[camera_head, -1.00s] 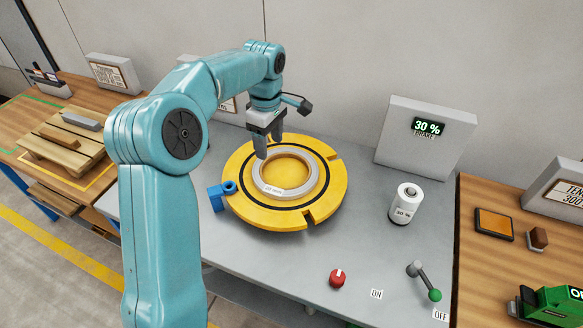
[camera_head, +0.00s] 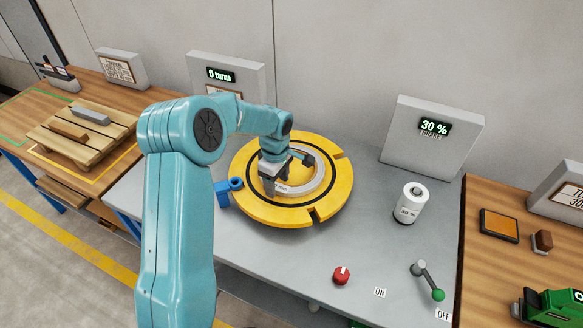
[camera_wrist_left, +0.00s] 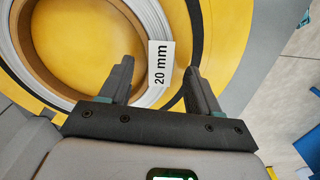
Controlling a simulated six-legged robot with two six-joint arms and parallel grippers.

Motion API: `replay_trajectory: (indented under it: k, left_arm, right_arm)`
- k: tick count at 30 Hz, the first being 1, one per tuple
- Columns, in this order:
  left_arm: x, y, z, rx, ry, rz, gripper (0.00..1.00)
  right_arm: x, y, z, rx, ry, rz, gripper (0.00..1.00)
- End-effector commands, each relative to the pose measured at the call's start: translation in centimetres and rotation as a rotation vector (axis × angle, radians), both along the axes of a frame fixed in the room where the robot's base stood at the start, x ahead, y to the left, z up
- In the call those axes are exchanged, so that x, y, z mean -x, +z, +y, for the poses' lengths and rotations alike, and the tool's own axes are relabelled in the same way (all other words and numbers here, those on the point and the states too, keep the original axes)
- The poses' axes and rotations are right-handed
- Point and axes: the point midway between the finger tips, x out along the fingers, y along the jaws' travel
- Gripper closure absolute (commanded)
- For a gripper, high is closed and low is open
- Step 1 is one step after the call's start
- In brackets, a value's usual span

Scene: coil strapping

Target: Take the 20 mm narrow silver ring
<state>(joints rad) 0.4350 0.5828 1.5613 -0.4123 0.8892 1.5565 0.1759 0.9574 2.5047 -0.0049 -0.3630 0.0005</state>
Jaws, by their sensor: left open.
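The silver ring (camera_head: 319,180) lies flat on the round yellow turntable (camera_head: 338,192), around a lower centre. In the left wrist view the ring (camera_wrist_left: 143,38) shows as a pale band with a tan inner side, and a white "20 mm" label (camera_wrist_left: 160,75) sits at its edge. My left gripper (camera_head: 268,188) is low over the near left part of the ring and hides part of it. In the left wrist view its open fingers (camera_wrist_left: 158,70) are apart with the label between them. Whether they touch the ring I cannot tell. My right gripper is not in view.
A blue block (camera_head: 224,193) stands at the turntable's left edge. A white cylinder (camera_head: 411,203), a red knob (camera_head: 341,275) and a green-tipped lever (camera_head: 430,284) are on the grey table to the right. Display boxes (camera_head: 430,143) stand at the back.

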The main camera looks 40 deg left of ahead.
Motion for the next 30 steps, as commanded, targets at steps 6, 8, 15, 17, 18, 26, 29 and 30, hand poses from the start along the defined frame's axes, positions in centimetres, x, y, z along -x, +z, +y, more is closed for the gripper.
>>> replay_trajectory:
  k: [6, 8, 15, 17, 18, 26, 29, 30]
  left_arm:
    - [-0.1, -1.0, 0.0, 0.000, 0.001, -0.001, 0.38]
    - [-0.1, -1.0, 0.0, 0.000, 0.001, -0.001, 0.38]
    - [-0.1, -0.9, 0.0, 0.000, 0.001, -0.001, 0.99]
    - [-0.1, -0.9, 0.0, 0.000, 0.000, -0.001, 1.00]
    - [-0.2, -0.8, 0.1, -0.002, 0.001, -0.005, 1.00]
    - [-0.2, -0.6, 0.1, -0.002, 0.001, -0.005, 1.00]
    - [-0.2, 0.0, 0.1, -0.003, 0.001, -0.008, 1.00]
    - [-0.3, 0.4, 0.1, -0.003, 0.001, -0.008, 1.00]
  right_arm:
    - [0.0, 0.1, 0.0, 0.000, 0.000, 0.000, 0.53]
    - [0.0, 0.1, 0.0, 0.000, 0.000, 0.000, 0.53]
    - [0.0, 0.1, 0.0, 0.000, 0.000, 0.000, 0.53]
    - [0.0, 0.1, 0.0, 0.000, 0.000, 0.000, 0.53]
    - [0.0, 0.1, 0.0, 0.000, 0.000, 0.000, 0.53]
    - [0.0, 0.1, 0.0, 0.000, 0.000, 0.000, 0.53]
    - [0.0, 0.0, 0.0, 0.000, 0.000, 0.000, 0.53]
    - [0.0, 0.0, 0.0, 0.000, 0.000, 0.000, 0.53]
